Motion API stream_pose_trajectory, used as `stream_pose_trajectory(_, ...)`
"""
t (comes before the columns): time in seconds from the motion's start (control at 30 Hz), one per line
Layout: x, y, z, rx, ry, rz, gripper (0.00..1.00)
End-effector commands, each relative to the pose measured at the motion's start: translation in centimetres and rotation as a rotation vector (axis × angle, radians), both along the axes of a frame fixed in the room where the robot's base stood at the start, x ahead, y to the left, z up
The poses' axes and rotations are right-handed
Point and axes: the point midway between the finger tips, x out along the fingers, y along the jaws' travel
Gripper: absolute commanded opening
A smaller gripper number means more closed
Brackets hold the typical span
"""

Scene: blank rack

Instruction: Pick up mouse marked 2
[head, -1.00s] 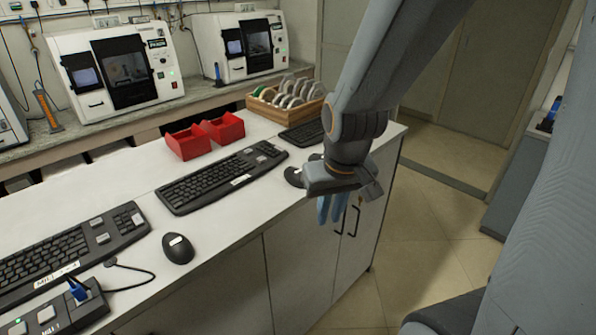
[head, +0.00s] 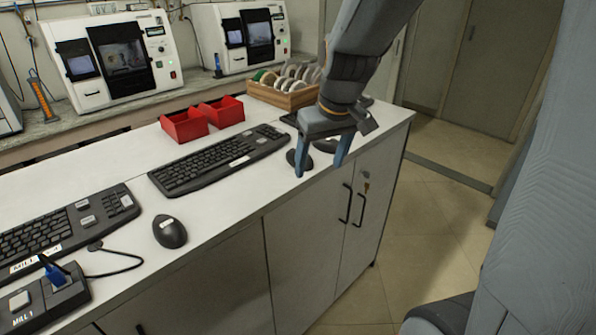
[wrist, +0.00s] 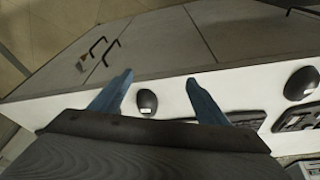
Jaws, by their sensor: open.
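One mouse (head: 170,231) lies near the front edge at left, with a small pale label. A third dark mouse (head: 325,146) shows partly between the fingers. In the wrist view one mouse (wrist: 147,101) with a white label lies between the finger lines, closer to the left finger. Another mouse (wrist: 301,83) lies well to the right, outside the fingers. No number is readable. My gripper (head: 319,170) is open and empty, fingers pointing down; it also shows in the wrist view (wrist: 158,77).
A keyboard (head: 220,160) lies left of the gripper, another (head: 60,235) farther left beside a corded control box (head: 45,300). Red bins (head: 185,125) and a wooden rack (head: 283,98) of discs stand behind. The white counter (head: 225,205) ends above cabinet doors.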

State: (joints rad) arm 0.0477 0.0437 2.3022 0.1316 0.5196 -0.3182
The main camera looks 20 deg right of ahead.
Motion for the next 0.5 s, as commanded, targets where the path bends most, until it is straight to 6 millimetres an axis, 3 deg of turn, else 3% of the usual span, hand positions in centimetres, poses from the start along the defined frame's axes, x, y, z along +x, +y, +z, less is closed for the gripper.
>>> stream_pose_trajectory(0.03,2.2,-0.2,-0.8,0.004,-0.016,0.024,0.69)
stream_pose_trajectory(0.2,7.5,-0.4,-0.3,0.014,-0.058,0.129,0.69)
stream_pose_trajectory(0.33,10.1,-0.5,0.2,0.021,-0.085,0.19,0.69)
stream_pose_trajectory(0.5,11.6,-0.5,0.8,0.024,-0.102,0.231,0.69)
